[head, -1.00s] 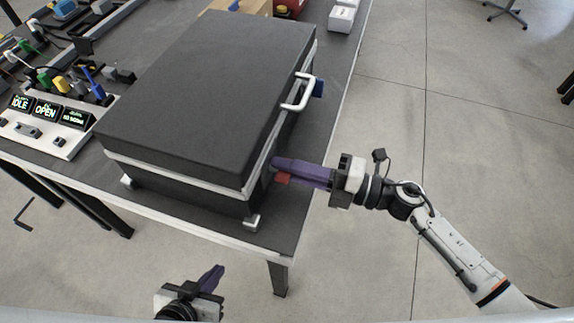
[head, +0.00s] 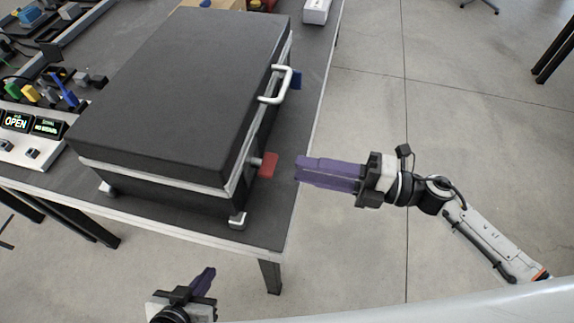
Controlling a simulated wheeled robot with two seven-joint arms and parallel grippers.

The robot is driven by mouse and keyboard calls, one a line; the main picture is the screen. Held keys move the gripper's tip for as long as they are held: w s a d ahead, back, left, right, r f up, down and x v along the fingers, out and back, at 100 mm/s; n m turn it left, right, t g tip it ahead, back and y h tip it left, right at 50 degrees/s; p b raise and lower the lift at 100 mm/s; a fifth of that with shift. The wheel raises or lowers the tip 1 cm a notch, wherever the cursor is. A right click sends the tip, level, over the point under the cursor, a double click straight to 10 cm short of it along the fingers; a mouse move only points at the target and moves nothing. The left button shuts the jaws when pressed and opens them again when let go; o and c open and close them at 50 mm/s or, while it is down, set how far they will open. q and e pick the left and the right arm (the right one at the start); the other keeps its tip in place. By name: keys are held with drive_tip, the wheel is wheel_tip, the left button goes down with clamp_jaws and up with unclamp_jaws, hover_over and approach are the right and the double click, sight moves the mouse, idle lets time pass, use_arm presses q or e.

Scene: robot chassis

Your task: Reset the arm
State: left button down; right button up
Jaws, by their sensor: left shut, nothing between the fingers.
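My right gripper (head: 298,171) has purple fingers and hangs just past the table's right edge. It is a short gap to the right of the red latch tab (head: 268,165) on the black case. Its fingers lie close together in this view, and whether they are fully shut is unclear. It holds nothing I can see. My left gripper (head: 208,277) is low in the picture, in front of the table, with its purple fingers shut and empty. The black case (head: 185,85) sits closed on the table, with a white handle (head: 279,85) on its right side.
The dark table (head: 150,217) fills the left. A control panel (head: 30,130) with an OPEN display stands left of the case. A white box (head: 317,10) stands at the back.

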drive_tip(key=shift+v, duration=1.05)
drive_tip(key=d+f+m+t+h, duration=0.35)
drive_tip(key=f+m+h, duration=0.25)
drive_tip(key=m, duration=0.6)
drive_tip(key=d+f+m+t+h, duration=0.3)
drive_tip(key=f+m+t+h, duration=0.25)
drive_tip(key=m, duration=0.65)
drive_tip(key=s+f+m+g+h, duration=0.3)
drive_tip(key=s+f+m+g, duration=0.3)
drive_tip(key=s+f, duration=0.4)
drive_tip(key=s, duration=0.2)
drive_tip(key=shift+s+d+f, duration=0.3)
drive_tip(key=shift+s+f, duration=0.1)
